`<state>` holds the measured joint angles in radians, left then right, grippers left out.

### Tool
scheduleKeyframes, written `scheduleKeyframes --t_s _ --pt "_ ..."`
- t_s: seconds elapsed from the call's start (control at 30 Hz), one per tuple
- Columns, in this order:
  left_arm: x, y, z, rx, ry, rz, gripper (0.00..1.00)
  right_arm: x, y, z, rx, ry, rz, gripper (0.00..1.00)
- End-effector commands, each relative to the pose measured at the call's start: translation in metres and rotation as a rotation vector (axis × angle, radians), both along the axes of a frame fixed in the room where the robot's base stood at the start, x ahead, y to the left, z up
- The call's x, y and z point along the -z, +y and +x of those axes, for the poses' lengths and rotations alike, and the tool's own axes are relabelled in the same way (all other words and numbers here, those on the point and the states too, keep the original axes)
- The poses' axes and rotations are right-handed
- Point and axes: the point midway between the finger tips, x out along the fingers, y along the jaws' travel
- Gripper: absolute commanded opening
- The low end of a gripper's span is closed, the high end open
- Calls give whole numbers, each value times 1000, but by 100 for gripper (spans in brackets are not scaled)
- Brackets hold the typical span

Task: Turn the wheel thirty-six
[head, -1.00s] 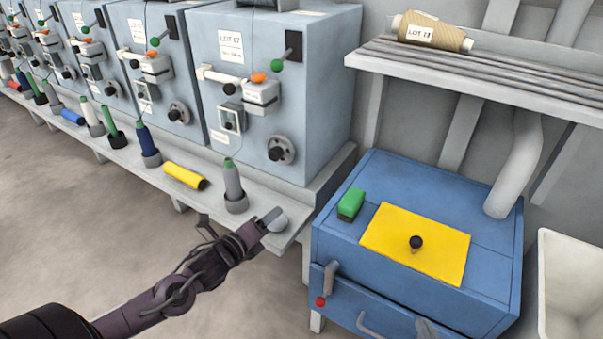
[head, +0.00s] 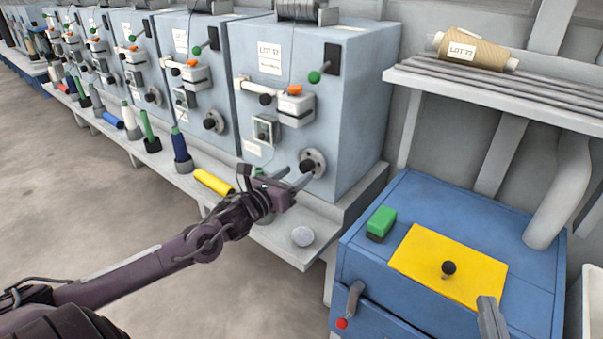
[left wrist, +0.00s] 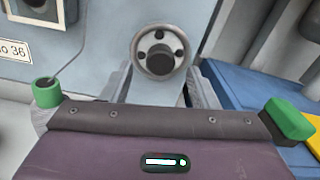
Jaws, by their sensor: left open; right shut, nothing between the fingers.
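The wheel (head: 313,162) is a round grey handwheel with a dark hub, low on the front of the nearest blue-grey machine. In the left wrist view the wheel (left wrist: 160,52) shows dark holes in its face, with a label ending in 36 (left wrist: 13,48) to its left. My left gripper (head: 292,180) is open in front of the wheel. In the left wrist view its grey fingers (left wrist: 158,88) lie apart, below and to either side of the wheel; I cannot tell whether they touch it. My right gripper (head: 491,318) shows only as a shut grey tip at the lower right.
A ledge (head: 270,232) with spools runs below the row of machines; a yellow spool (head: 213,182) lies on it. A blue cabinet (head: 380,265) with a yellow plate (head: 425,262) and green block (head: 381,222) stands right.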

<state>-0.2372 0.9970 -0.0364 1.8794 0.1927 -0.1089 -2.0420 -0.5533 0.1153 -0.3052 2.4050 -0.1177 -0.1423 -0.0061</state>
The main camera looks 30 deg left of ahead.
Motion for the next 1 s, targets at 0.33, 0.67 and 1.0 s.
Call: scheduleKeyframes --t_s 0.33,0.67,1.0 --pt "0 -2 30 -1 -1 -2 54 -56 -7 -6 9 -248 101 0" --pt "0 -3 35 0 1 -1 54 -67 -8 -9 9 -295 120 0" --pt "0 -3 35 0 1 -1 23 -67 -8 -9 9 -293 119 0"
